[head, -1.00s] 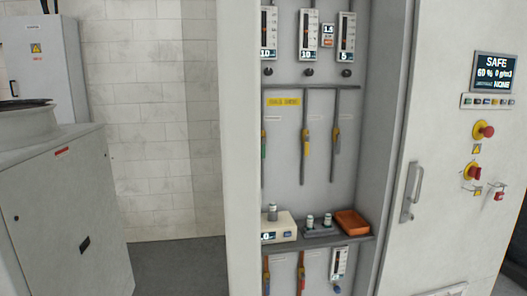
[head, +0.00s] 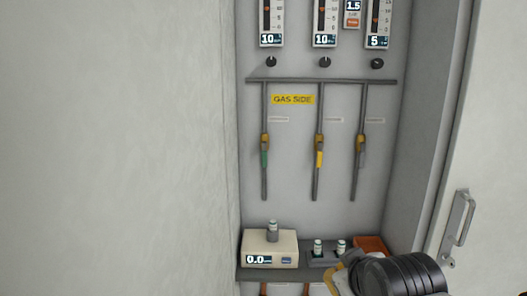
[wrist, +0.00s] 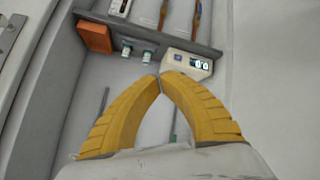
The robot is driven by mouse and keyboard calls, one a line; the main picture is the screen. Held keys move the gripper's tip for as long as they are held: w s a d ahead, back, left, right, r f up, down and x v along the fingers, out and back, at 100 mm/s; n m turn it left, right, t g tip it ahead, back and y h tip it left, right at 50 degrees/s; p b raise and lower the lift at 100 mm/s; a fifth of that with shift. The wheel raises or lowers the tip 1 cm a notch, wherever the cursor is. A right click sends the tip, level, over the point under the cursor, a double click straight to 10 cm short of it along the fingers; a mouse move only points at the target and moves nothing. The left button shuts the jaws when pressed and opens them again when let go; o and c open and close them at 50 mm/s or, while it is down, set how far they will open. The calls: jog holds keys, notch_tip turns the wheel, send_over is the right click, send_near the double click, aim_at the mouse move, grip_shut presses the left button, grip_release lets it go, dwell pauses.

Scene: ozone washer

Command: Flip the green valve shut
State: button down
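The green valve (head: 264,158) is on the leftmost of three vertical pipes under a yellow "GAS SIDE" label. Its green handle hangs straight down, in line with the pipe. My gripper (head: 343,281) is at the lower right in the head view, below and right of the valve and partly cut off by the frame. In the wrist view, the two yellow fingers of my gripper (wrist: 160,76) meet at their tips with nothing between them. A small bit of green shows between the fingers there, but I cannot tell clearly what it is.
Yellow (head: 319,158) and grey (head: 361,157) valves are on the pipes to the right. Below is a shelf with a white scale (head: 270,250) reading 0.0, small vials and an orange tray (head: 371,244). The cabinet's left wall (head: 238,150) stands close to the green valve.

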jog(key=w+a+r+n+t+y+p, duration=0.1)
jog(key=w+a+r+n, duration=0.3)
jog(key=w, duration=0.4)
jog(key=w+a+r+n+t+y+p, duration=0.1)
jog(key=w+a+r+n+t+y, duration=0.1)
jog(key=w+a+r+n, duration=0.3)
jog(key=w+a+r+n+t+y+p, duration=0.1)
jog(key=w+a+r+n+t+y, duration=0.1)
jog(key=w+a+r+n+t, duration=0.2)
jog(key=w+a+n, duration=0.3)
jog(key=w+a, duration=0.3)
jog(key=w, duration=0.3)
jog(key=shift+r, duration=0.35)
jog(key=shift+w, duration=0.15)
